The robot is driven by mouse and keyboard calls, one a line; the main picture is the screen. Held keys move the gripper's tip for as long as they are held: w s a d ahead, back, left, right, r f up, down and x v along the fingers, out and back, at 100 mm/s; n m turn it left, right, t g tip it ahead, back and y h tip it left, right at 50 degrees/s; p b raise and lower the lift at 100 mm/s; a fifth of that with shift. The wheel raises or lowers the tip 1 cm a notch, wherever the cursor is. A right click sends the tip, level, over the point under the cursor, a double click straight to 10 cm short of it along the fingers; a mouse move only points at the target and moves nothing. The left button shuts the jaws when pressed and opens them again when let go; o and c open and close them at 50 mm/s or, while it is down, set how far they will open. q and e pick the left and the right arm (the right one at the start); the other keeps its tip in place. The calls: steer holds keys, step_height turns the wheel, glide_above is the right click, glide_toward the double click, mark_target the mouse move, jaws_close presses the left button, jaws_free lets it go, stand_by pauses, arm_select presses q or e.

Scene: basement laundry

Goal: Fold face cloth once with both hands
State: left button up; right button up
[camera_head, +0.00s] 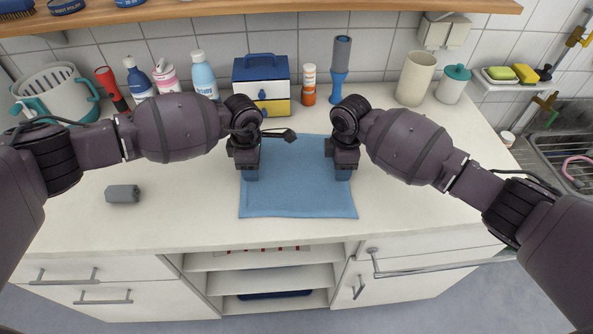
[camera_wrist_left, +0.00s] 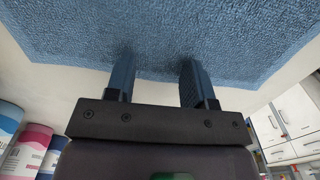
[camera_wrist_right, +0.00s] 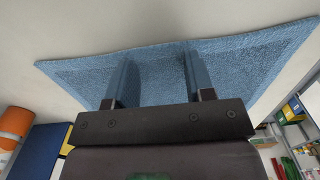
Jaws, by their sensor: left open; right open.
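A blue face cloth (camera_head: 297,195) lies flat and spread out on the white counter, below both hands. Whether the fingertips touch the cloth I cannot tell.
A blue, white and yellow box (camera_head: 261,86), an orange-white canister (camera_head: 309,84), a blue flashlight-like item (camera_head: 339,68) and a beige cup (camera_head: 415,79) stand behind. The sink (camera_head: 565,160) is at right.

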arm_select(q)
steer(key=shift+f, duration=0.15)
jaws_close()
arm_select(e)
steer(key=shift+f, duration=0.15)
jaws_close()
